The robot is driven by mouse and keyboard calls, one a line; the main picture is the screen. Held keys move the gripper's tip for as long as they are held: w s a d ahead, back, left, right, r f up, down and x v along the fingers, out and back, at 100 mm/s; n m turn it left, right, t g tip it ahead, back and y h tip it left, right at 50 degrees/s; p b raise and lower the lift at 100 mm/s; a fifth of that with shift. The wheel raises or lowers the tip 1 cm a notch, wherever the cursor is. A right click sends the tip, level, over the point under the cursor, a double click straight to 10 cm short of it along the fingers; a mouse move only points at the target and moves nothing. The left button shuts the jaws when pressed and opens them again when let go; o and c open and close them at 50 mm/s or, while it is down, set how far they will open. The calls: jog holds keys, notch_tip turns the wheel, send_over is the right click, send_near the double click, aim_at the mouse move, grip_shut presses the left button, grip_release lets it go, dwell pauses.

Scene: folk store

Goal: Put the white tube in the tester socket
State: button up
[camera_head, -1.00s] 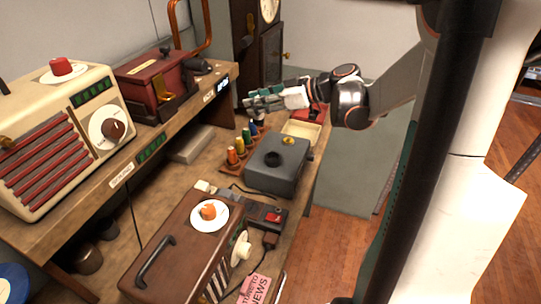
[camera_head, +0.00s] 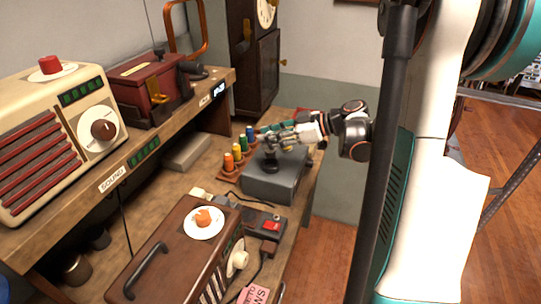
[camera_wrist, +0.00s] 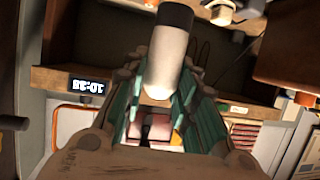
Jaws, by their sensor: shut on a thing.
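My gripper (camera_head: 268,138) is shut on the white tube (camera_wrist: 166,68), which has a dark grey end and lies between the teal-sided fingers in the wrist view. In the head view my gripper is above the grey tester box (camera_head: 262,187). The tester's round black socket (camera_head: 270,166) is on the box's top, just below the fingertips. The tube is small and partly hidden by the fingers there, so I cannot tell whether it touches the socket.
Several coloured tubes, including an orange one (camera_head: 229,162), stand in a rack left of the tester. A brown radio (camera_head: 165,245) and a red-switched box (camera_head: 268,222) are in front. A shelf with a cream radio (camera_head: 60,140) runs along the left.

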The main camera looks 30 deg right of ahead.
aim_at(272, 150)
jog(key=shift+f+b, duration=0.75)
jog(key=shift+f, duration=1.75)
jog(key=shift+f, duration=0.1)
jog(key=o, duration=0.8)
jog(key=shift+s+d+r, duration=0.1)
jog(key=shift+d+r, duration=0.05)
jog(key=shift+r, duration=0.1)
jog(key=p+v, duration=0.3)
jog(key=v, duration=0.8)
jog(key=shift+s+d+r, duration=0.1)
jog(key=shift+s+d, duration=0.05)
jog(key=shift+s, duration=0.1)
